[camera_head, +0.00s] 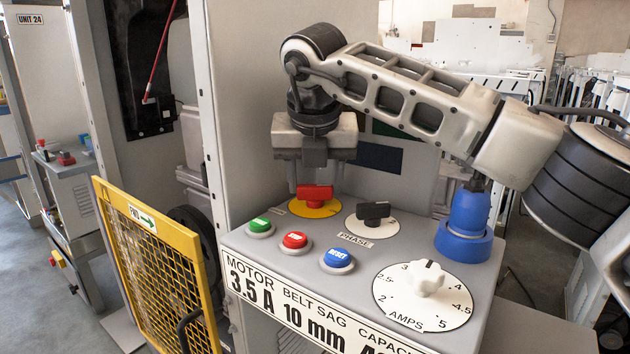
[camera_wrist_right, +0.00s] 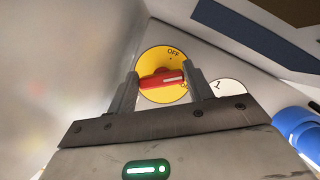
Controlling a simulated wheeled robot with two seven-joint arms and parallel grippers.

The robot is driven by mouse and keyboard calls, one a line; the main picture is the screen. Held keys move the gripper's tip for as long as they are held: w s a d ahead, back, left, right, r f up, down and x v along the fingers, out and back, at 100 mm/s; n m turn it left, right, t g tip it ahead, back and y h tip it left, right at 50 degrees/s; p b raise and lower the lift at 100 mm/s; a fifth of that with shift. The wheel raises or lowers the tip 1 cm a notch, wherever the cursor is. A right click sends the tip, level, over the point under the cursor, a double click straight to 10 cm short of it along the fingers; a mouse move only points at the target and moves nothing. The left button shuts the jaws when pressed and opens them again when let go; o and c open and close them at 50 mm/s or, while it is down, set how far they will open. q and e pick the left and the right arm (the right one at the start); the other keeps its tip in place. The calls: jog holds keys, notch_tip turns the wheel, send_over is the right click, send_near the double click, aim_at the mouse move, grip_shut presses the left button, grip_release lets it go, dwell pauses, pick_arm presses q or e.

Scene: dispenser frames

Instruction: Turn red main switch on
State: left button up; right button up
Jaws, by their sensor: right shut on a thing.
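The red main switch (camera_head: 314,193) is a red handle on a round yellow plate (camera_head: 322,211) at the back left of the grey control panel. In the right wrist view the red handle (camera_wrist_right: 162,80) lies roughly crosswise on the yellow plate (camera_wrist_right: 153,58), its white mark toward the right. "OFF" is printed at the plate's top; another label at the lower right is partly hidden. My right gripper (camera_head: 307,185) reaches down from above, its fingers at the two ends of the handle, shut on it. My left gripper is not in view.
A black phase knob (camera_head: 374,212) stands close right of the switch. Green (camera_head: 260,226), red (camera_head: 295,240) and blue (camera_head: 338,259) buttons lie in front. A white amps dial (camera_head: 424,284) and a blue fitting (camera_head: 467,222) are at the right. A yellow mesh guard (camera_head: 152,275) stands left.

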jog(key=m+h, duration=0.1)
jog(key=m, duration=0.3)
jog(key=shift+r+h, duration=0.2)
jog(key=shift+h, duration=0.2)
jog(key=shift+m+g+h+p, duration=0.3)
jog(key=shift+m+h+p, duration=0.15)
jog(key=shift+m, duration=0.85)
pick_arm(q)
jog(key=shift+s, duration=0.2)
pick_arm(e)
jog(key=shift+m, duration=0.3)
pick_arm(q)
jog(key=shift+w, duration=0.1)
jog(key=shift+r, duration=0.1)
pick_arm(e)
jog(key=o, duration=1)
jog(key=shift+f, duration=0.1)
pick_arm(q)
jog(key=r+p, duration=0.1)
jog(key=p, duration=0.2)
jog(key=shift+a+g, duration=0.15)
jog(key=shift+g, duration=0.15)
pick_arm(e)
jog(key=v, duration=1.6)
jog(key=shift+w, duration=0.15)
